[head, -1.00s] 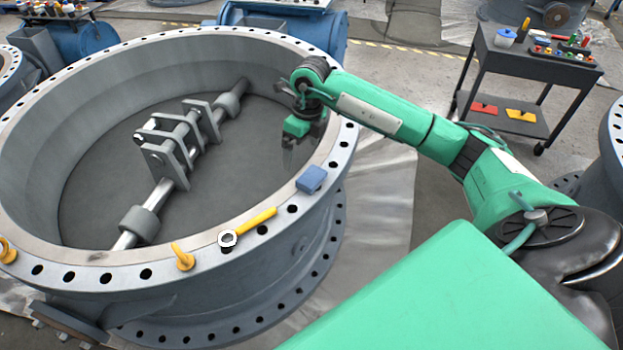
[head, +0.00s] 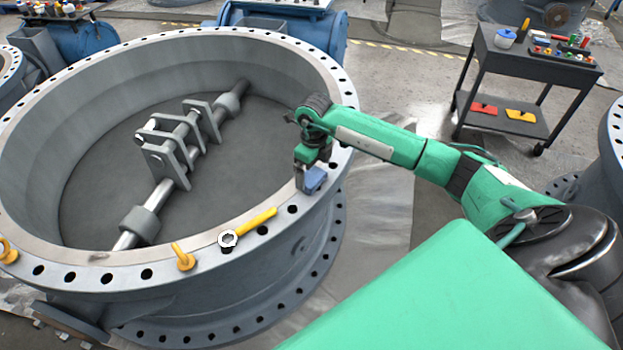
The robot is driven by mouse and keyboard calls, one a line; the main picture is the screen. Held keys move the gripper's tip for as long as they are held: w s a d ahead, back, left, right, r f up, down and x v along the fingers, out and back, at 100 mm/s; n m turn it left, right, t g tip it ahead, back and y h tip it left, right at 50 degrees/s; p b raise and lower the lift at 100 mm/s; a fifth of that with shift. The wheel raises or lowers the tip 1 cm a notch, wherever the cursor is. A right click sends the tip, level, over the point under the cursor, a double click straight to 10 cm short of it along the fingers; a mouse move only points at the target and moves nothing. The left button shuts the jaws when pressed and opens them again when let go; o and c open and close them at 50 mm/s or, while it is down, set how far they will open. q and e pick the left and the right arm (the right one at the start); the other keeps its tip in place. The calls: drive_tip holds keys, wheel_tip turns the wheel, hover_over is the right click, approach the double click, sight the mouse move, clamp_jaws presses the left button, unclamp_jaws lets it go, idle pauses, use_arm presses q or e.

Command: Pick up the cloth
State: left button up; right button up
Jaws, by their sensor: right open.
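The cloth, a small folded blue block (head: 315,180), lies on the right front part of the valve's flange rim (head: 338,165). My right gripper (head: 306,184) points down at the cloth from above, with its fingers at the cloth's left edge. It is open. The gripper partly covers the cloth, and I cannot tell whether the fingers touch it. My left gripper is not in view.
A yellow-handled wrench (head: 250,226) lies on the rim left of the cloth. A yellow eye bolt (head: 183,258) stands farther left. The valve's wide opening holds a shaft with a bracket (head: 178,145). A dark tool cart (head: 530,65) stands at the back right.

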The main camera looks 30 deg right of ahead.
sight(314, 178)
wheel_tip(314, 178, down, 3)
drive_tip(key=shift+w+d+f, duration=0.1)
drive_tip(key=shift+f, duration=0.05)
drive_tip(key=c, duration=1)
wheel_tip(314, 178, up, 20)
